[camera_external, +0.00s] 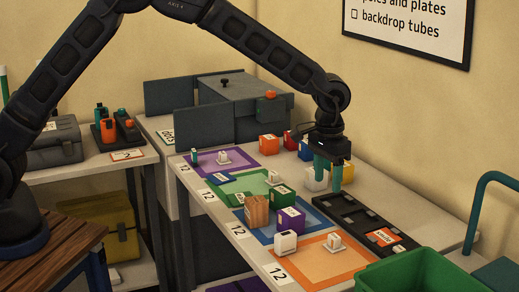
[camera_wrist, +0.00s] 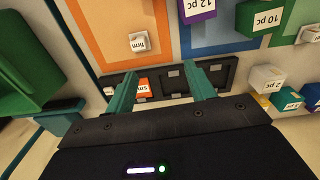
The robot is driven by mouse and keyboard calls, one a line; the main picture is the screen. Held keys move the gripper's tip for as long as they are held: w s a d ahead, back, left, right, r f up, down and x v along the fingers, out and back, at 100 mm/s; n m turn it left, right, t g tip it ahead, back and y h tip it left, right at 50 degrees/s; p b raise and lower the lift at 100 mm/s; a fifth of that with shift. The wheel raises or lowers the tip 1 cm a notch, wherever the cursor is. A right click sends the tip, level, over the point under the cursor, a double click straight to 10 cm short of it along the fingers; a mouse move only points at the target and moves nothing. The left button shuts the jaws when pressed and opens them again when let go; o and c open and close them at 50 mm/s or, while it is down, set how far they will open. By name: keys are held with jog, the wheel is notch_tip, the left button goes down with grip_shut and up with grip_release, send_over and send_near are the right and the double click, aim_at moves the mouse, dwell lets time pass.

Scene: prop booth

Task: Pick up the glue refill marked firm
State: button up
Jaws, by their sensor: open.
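A small white block marked "firm" (camera_wrist: 138,42) sits on the orange mat (camera_wrist: 105,42) in the wrist view, up and left of my gripper. What looks like the same block (camera_external: 335,242) stands on the orange mat (camera_external: 312,272) in the external view, near the dark tray. My gripper (camera_external: 328,182) is open and empty, with teal fingers pointing down above the table, behind the block. In the wrist view my gripper (camera_wrist: 164,82) has its fingers wide apart over the dark tray (camera_wrist: 157,95), with nothing between them.
A purple block (camera_external: 291,219) and a wooden block (camera_external: 256,211) stand on the blue mat. The dark tray (camera_external: 350,220) and a green bin (camera_external: 405,272) lie to the right.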

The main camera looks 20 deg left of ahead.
jog(key=s+d+f, duration=0.4)
send_over(335, 236)
jog(key=f, duration=0.5)
jog(key=shift+s+d+f, duration=0.15)
jog(key=shift+d+f, duration=0.05)
jog(key=shift+f, duration=0.15)
jog(key=shift+w+a+f, duration=0.1)
jog(key=shift+f, duration=1.2)
jog(key=shift+w+a+f, duration=0.1)
jog(key=shift+f, duration=1.15)
jog(key=c, duration=0.8)
